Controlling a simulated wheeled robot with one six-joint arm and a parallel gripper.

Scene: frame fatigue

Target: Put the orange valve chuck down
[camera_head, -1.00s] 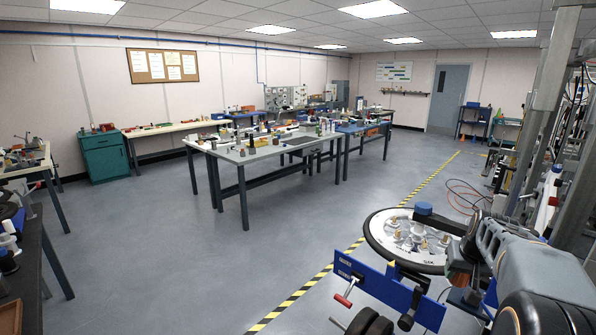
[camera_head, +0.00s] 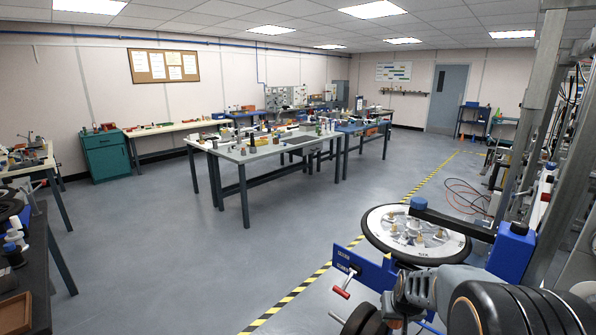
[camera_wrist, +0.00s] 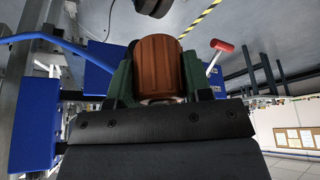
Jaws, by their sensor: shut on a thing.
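The orange valve chuck (camera_wrist: 158,68) is a ribbed, brownish-orange cylinder in the middle of the wrist view. My gripper (camera_wrist: 158,82) is shut on it, with a green finger on each side. The chuck's near end is partly hidden by the dark gripper body, and I see no surface touching it from below. In the head view my arm is at the lower right, and the chuck cannot be made out there.
A blue machine frame (camera_head: 368,268) with a red-handled lever (camera_head: 343,284) stands beside my arm. A large wheel (camera_head: 374,237) lies flat behind it. Metal posts rise at the right. A grey-topped workbench (camera_head: 262,152) with small items stands farther off. Open floor lies at left and centre.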

